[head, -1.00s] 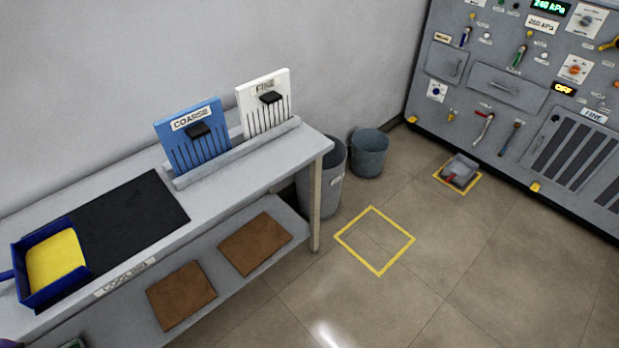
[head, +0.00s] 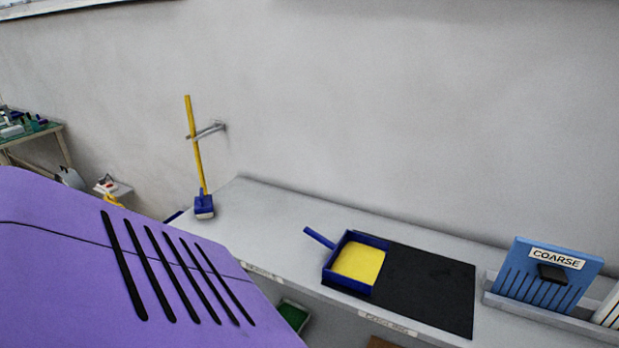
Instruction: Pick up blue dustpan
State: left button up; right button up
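The blue dustpan (head: 376,241) lies on the grey bench in the head view, right of the picture's middle. It holds a flat yellow layer (head: 358,263). Its blue handle (head: 320,238) points left and slightly away. The pan rests on the left part of a black mat (head: 435,288). Neither of my grippers shows in the head view, and nothing is seen touching the dustpan.
A large purple slotted surface (head: 150,270) fills the lower left. A yellow-handled, blue-headed brush (head: 203,205) stands at the bench's left end. A blue COARSE panel (head: 548,275) stands in a rack at right. Bare bench (head: 260,220) lies left of the dustpan.

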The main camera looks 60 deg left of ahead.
aim_at(355, 263)
jog(key=u, duration=1.5)
